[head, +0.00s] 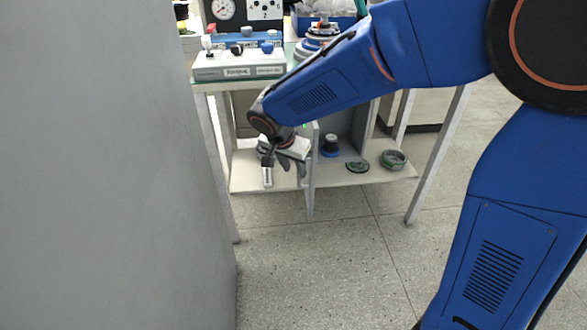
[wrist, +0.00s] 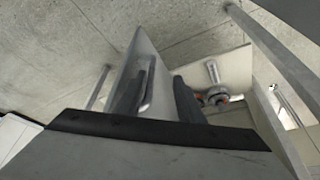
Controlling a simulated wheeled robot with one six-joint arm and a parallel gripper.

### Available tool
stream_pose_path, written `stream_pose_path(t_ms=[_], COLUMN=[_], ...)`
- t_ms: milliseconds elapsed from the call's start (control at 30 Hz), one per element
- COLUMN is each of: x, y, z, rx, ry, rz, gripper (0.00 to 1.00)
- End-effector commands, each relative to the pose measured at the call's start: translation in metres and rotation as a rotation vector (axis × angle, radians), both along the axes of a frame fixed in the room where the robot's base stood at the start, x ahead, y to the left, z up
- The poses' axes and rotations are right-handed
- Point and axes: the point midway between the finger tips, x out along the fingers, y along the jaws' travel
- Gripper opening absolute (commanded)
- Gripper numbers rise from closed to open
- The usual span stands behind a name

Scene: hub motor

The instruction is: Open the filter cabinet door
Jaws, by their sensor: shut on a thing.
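The filter cabinet door (head: 311,175) is a thin pale panel under the bench, seen nearly edge-on in the head view and standing out toward me from the cabinet. In the wrist view the door (wrist: 143,50) rises between my fingers, with a bar handle (wrist: 150,85) on its face. My gripper (head: 290,166) is at the door's left side in the head view. Its dark fingers (wrist: 157,95) are shut on the handle in the wrist view. My wrist hides part of the cabinet interior.
A bench leg (head: 437,155) stands right. A grey wall (head: 110,170) fills the left.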

Motion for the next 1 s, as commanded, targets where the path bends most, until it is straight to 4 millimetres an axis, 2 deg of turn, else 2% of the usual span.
stream_pose_path(t_ms=[800,1000], x=[0.000,-0.005], y=[0.001,0.005], z=[0.002,0.016], rx=[0.002,0.003], ry=[-0.002,-0.004], rz=[0.001,0.001], gripper=[0.28,0.28])
